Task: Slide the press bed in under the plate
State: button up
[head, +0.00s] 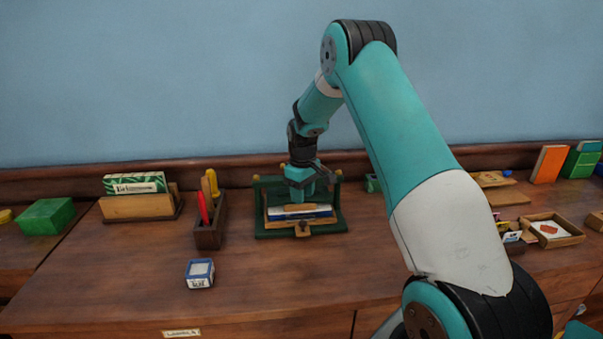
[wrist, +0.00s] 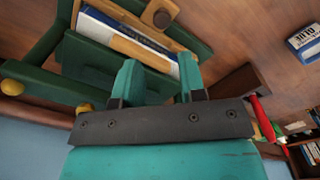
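The green press (head: 262,218) stands on the wooden counter, its uprights topped with yellow knobs. Its wooden bed (head: 302,229), with a dark round knob on the front edge, lies at the front of the green base. A blue and white book lies on the bed with a light wood strip across it; the bed's knob also shows in the wrist view (wrist: 162,13). My gripper (head: 299,197) points down over the press, behind the strip. In the wrist view my gripper (wrist: 159,68) has its fingers apart with nothing visible between them.
A dark wooden holder (head: 209,232) with red and yellow handled tools stands left of the press. A small blue and white box (head: 199,273) lies in front of it. A card rack (head: 140,206) is farther left. The counter before the press is clear.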

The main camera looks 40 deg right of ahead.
notch_tip(320, 180, up, 8)
jog(key=shift+r+b, duration=0.15)
jog(key=shift+b, duration=0.2)
dwell(0.4)
